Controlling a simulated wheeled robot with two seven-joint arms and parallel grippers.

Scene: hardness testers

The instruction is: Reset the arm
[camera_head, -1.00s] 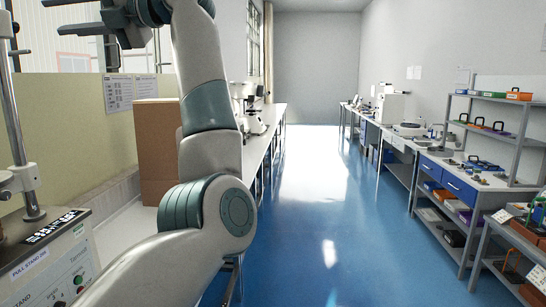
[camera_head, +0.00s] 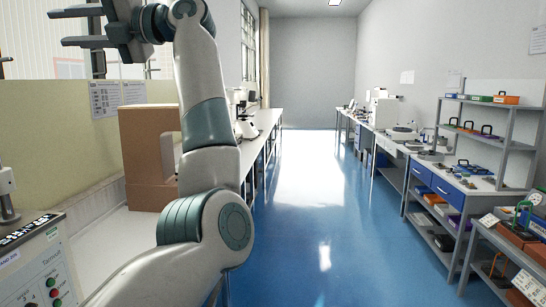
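My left arm rises from the bottom left in the head view, bends at the elbow and points up. My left gripper (camera_head: 72,28) is at the top left, its two dark fingers pointing left. The fingers are apart with a gap between them, and nothing shows in the gap. My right gripper is not in this view.
A test stand with buttons (camera_head: 38,262) is at the lower left, near my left arm. A brown box (camera_head: 143,150) stands behind the arm. Benches with instruments (camera_head: 405,132) and a shelf rack (camera_head: 480,103) line the right wall. The blue floor (camera_head: 310,220) between is clear.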

